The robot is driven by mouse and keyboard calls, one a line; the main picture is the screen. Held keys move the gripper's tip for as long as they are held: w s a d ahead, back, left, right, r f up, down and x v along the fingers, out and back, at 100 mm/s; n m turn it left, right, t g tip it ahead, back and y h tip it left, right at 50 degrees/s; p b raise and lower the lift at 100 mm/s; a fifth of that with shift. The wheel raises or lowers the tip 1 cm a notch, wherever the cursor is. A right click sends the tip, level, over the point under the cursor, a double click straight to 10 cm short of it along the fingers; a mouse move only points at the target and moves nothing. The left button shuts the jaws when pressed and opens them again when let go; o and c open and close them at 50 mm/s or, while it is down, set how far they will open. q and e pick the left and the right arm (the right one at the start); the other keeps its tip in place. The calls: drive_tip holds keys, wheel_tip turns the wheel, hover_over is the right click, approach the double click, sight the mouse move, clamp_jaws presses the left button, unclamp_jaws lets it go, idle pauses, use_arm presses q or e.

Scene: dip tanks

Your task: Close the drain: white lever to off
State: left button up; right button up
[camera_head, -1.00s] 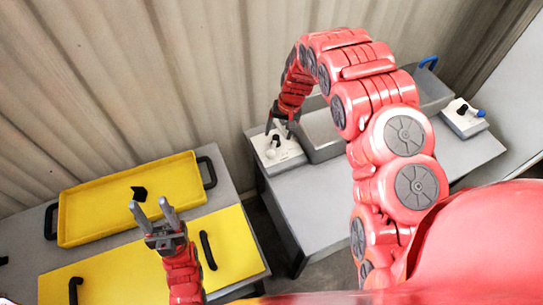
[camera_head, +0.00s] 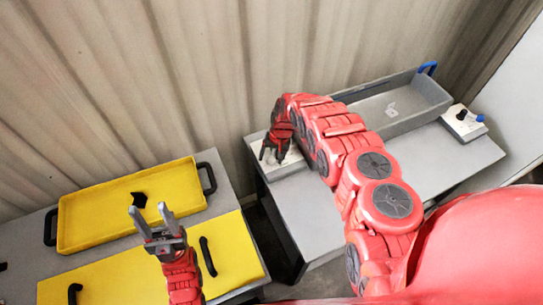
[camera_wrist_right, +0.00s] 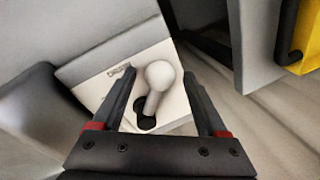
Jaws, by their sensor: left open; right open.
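The white lever (camera_wrist_right: 157,87) has a round knob and rises from a dark round base on a pale control box (camera_wrist_right: 108,88), which has a small printed label. In the right wrist view the lever stands between the two open fingers of my right gripper (camera_wrist_right: 160,105), and I cannot see contact. My left gripper (camera_head: 153,218) is open and empty, pointing up in front of the yellow tray.
A yellow tray (camera_head: 95,228) with a black piece (camera_head: 139,199) lies at left, near a yellow panel (camera_head: 115,277). A grey tank (camera_head: 415,120) stands at the back right. Another box (camera_head: 463,117) with a blue knob (camera_head: 480,118) is at far right.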

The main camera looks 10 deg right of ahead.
drive_tip(key=shift+f, duration=0.1)
clamp_jaws()
idle(0.4)
idle(1.0)
